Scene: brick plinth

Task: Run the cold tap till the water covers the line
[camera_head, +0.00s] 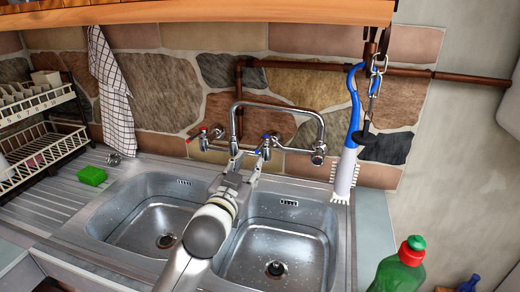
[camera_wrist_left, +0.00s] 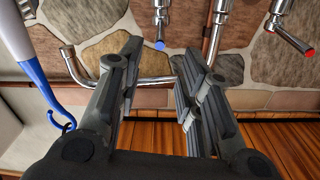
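The cold tap handle (camera_head: 266,146), with a blue tip, sits right of the mixer's base on the stone wall. The wrist view shows this handle (camera_wrist_left: 160,22) beyond and between my fingertips. My left gripper (camera_head: 246,158) is open and empty just in front of it, with no clear contact. The spout (camera_head: 318,150) arches right over the right basin (camera_head: 310,235); I see no stream of water. The right basin shows droplets and a dark drain (camera_head: 275,268). I cannot make out a line. My right gripper is not in view.
The red-tipped hot handle (camera_head: 205,135) is left of the base. A blue-and-white brush (camera_head: 347,165) hangs at the right. A green sponge (camera_head: 91,175) lies on the drainer by a dish rack (camera_head: 40,150). A green bottle (camera_head: 400,268) stands front right.

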